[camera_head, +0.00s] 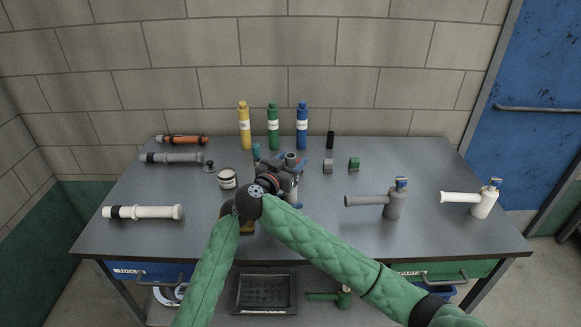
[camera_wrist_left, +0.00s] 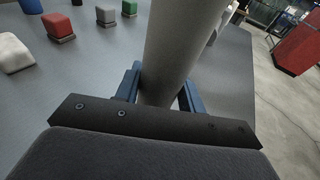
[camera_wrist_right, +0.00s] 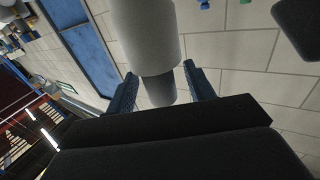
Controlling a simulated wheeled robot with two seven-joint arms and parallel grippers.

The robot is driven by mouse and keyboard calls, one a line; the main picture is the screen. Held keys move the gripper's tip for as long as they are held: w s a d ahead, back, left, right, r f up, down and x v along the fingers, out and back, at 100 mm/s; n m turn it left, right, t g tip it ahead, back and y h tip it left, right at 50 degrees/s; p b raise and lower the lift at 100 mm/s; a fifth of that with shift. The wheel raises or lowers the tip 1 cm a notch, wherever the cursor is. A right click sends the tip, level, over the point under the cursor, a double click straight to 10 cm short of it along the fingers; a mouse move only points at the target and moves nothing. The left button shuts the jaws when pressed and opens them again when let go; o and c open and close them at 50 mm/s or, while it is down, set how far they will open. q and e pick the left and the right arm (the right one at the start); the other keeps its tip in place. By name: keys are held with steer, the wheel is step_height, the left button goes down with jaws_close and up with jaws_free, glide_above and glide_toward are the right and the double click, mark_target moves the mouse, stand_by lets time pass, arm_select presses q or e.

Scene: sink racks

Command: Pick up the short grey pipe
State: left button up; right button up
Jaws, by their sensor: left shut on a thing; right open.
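A short grey pipe (camera_head: 291,157) stands roughly upright over the middle of the table, partly hidden by my arms and grippers in the head view. My left gripper (camera_head: 292,197) is shut on it, lower down; in the left wrist view the pipe (camera_wrist_left: 183,45) rises between the blue fingers. My right gripper (camera_head: 289,169) is higher at the pipe and open. In the right wrist view the pipe (camera_wrist_right: 148,30) has a wide part and a narrower end, and the narrower end lies between the parted fingers, with gaps on both sides.
A longer grey pipe (camera_head: 175,158), an orange-and-dark pipe (camera_head: 181,139) and a white pipe (camera_head: 145,212) lie at the left. Yellow (camera_head: 244,128), green (camera_head: 273,128) and blue (camera_head: 302,128) bottles stand behind. Grey (camera_head: 373,201) and white (camera_head: 474,200) fittings stand right. A tin (camera_head: 227,179) is close by.

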steer(key=c, duration=1)
step_height(320, 180, up, 10)
steer(key=shift+r, duration=0.1)
arm_select(q)
steer(key=o, duration=1)
